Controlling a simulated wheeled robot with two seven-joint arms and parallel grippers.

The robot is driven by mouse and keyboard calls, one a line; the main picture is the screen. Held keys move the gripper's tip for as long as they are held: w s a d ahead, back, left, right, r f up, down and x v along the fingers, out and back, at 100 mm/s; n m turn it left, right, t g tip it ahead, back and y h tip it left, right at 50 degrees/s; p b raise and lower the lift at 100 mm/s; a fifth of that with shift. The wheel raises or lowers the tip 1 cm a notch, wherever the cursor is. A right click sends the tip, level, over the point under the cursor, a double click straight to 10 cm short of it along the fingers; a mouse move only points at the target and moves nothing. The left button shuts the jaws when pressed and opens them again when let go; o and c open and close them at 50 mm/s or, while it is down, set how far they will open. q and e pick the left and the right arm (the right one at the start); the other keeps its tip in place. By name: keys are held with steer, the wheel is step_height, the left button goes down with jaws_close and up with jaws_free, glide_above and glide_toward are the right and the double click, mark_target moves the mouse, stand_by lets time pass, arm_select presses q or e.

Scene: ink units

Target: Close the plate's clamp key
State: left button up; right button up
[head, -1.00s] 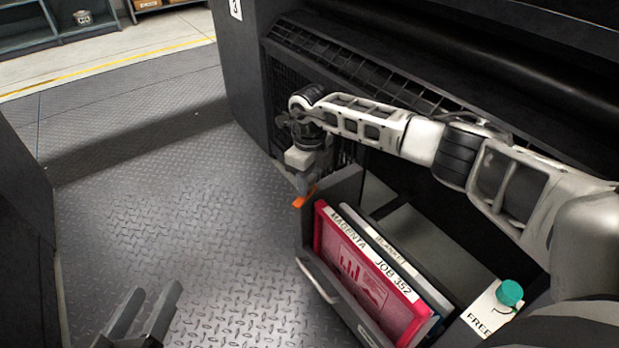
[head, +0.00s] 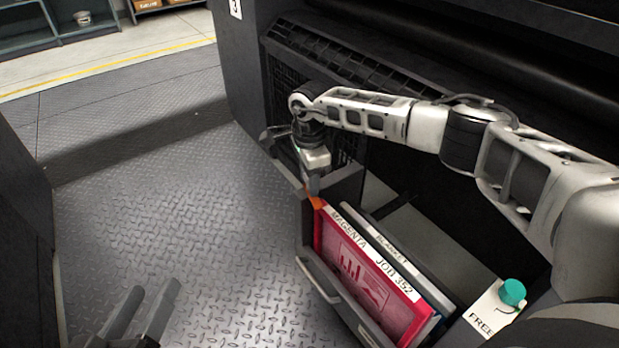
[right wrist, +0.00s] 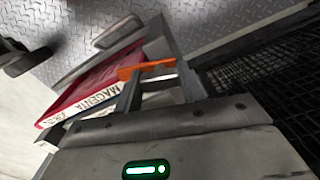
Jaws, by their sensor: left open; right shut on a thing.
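The orange clamp key (head: 315,202) is at the far left corner of the open drawer, near the end of the magenta plate (head: 352,278). My right gripper (head: 312,188) is shut on the key from above; the contact is small and partly hidden in the head view. In the right wrist view the orange key (right wrist: 146,69) lies across between my fingers, with the magenta plate (right wrist: 88,83) beyond it at left. The plate stands in the drawer, labelled "MAGENTA JOB 352". My left gripper (head: 152,294) is open and empty over the floor at bottom left.
The drawer (head: 318,278) has a handle on its front. A second panel labelled "BLANKET" (head: 398,245) stands behind the plate. A white "FREE" tag (head: 488,312) with a teal knob (head: 512,292) is at right. The patterned floor at left is clear.

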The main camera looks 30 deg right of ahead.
arm_select(q)
steer(key=shift+w+r, duration=0.15)
arm_select(e)
steer(key=shift+n, duration=1.6)
steer(key=o, duration=1)
